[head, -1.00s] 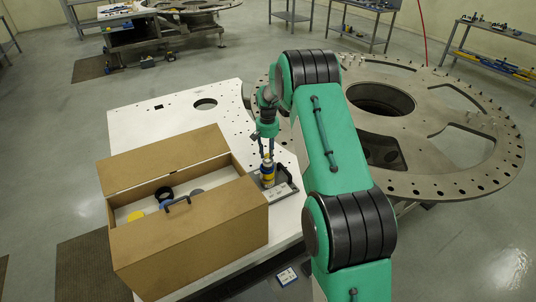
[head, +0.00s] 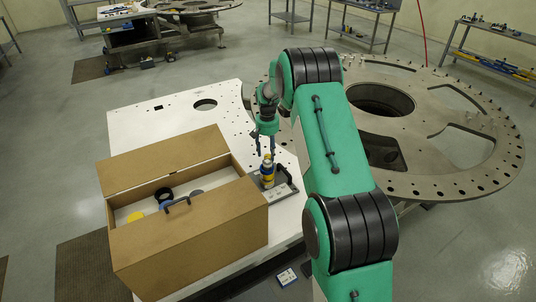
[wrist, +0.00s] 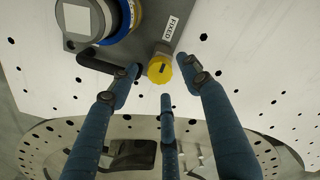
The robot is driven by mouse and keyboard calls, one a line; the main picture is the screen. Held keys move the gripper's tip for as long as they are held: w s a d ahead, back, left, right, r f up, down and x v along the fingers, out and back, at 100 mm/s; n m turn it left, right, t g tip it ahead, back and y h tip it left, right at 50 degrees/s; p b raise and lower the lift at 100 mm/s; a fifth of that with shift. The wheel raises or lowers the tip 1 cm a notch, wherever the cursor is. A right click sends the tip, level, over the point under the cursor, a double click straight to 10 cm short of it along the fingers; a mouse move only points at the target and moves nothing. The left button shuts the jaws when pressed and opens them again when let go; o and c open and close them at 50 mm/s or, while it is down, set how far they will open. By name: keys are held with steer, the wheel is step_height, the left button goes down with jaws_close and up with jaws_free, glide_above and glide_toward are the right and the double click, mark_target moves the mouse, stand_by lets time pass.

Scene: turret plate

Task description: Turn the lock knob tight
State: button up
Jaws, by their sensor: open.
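The yellow lock knob (wrist: 160,69) with a dark slot shows in the wrist view. It sits at the edge of a grey fixture plate (wrist: 176,12), beside a label reading FIXED. My gripper (wrist: 161,78) is open, with blue fingers spread around the knob in the picture; I see no finger clearly touching it. In the head view my gripper (head: 266,153) points down just above the blue and yellow fixture part (head: 267,172). The knob itself cannot be told apart there.
A round part with a silver square top (wrist: 85,20) stands left of the knob. An open brown box (head: 190,247) with a few items inside is left of the fixture on the white table (head: 150,120). A large round turret plate (head: 455,115) is at the right.

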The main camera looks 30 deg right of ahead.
mark_target(267, 156)
step_height(267, 156, up, 10)
steer(key=shift+r, duration=0.25)
stand_by(0.6)
steer(key=s+a+r+n+t+b, duration=0.3)
steer(key=s+a+r+b, duration=0.2)
steer(key=s+a+r, duration=1.5)
steer(key=s+a+f+n+t+b, duration=0.1)
steer(key=s+a+f, duration=0.1)
steer(key=s, duration=0.7)
steer(key=s+a+f+b, duration=0.2)
steer(key=s+a, duration=0.1)
steer(key=s, duration=0.7)
steer(key=s+a+f+n+t+b, duration=0.1)
steer(key=s+a+f, duration=0.1)
steer(key=s, duration=0.8)
steer(key=shift+a+f+n+t, duration=0.2)
steer(key=shift+f+n+t, duration=0.1)
steer(key=shift+f, duration=0.3)
